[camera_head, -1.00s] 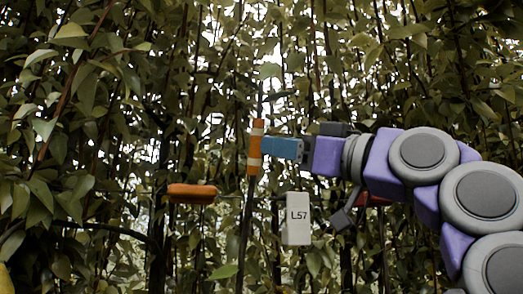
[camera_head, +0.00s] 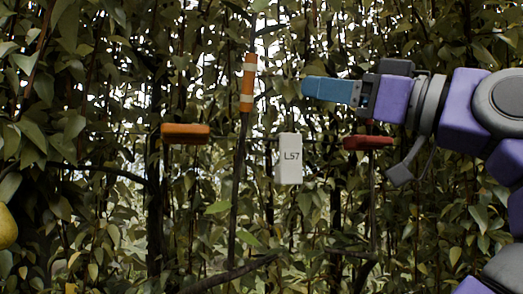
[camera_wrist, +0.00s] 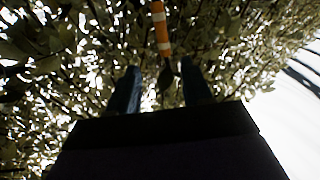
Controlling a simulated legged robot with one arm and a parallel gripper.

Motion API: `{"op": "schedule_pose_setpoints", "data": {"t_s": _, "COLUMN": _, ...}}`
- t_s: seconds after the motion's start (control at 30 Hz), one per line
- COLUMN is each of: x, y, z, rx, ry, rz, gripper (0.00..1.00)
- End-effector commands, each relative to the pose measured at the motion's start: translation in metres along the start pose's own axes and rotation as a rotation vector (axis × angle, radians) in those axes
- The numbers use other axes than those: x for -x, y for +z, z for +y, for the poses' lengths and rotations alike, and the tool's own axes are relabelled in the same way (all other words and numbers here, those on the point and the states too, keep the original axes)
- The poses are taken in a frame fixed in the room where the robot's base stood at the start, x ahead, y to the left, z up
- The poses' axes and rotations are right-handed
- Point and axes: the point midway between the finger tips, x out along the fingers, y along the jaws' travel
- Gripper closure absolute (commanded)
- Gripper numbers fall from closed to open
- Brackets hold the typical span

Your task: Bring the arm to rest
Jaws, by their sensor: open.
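My gripper (camera_head: 306,87) is at the right of centre in the head view, blue fingers pointing left, held in the air. In the wrist view my gripper (camera_wrist: 160,85) shows two dark fingers spread apart with nothing between them but foliage behind. My purple and grey arm reaches in from the right edge. An orange tube with white bands (camera_head: 248,83) is on a thin dark stem left of the fingertips, with a clear gap in the picture. It also shows at the top of the wrist view (camera_wrist: 161,27).
A white tag marked L57 (camera_head: 290,158) hangs below the gripper. An orange bar (camera_head: 185,133) is to the left and a red one (camera_head: 367,142) is below the wrist. A yellow pear (camera_head: 7,227) is at the left edge. Dense leaves and stems fill the background.

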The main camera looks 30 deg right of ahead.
Motion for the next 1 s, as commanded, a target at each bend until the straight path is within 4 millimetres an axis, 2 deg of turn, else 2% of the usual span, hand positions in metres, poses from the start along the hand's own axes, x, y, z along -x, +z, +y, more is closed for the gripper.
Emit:
{"op": "schedule_pose_setpoints", "data": {"t_s": 0.27, "x": -0.006, "y": 0.003, "z": -0.001, "rx": -0.018, "ry": -0.016, "rz": -0.015, "gripper": 0.5}}
{"op": "schedule_pose_setpoints", "data": {"t_s": 0.47, "x": -0.042, "y": 0.024, "z": -0.015, "rx": -0.123, "ry": -0.102, "rz": -0.112, "gripper": 0.5}}
{"op": "schedule_pose_setpoints", "data": {"t_s": 0.67, "x": -0.087, "y": 0.065, "z": -0.048, "rx": -0.245, "ry": -0.199, "rz": -0.274, "gripper": 0.5}}
{"op": "schedule_pose_setpoints", "data": {"t_s": 0.8, "x": -0.11, "y": 0.098, "z": -0.08, "rx": -0.313, "ry": -0.253, "rz": -0.402, "gripper": 0.5}}
{"op": "schedule_pose_setpoints", "data": {"t_s": 1.0, "x": -0.128, "y": 0.155, "z": -0.129, "rx": -0.386, "ry": -0.3, "rz": -0.596, "gripper": 0.5}}
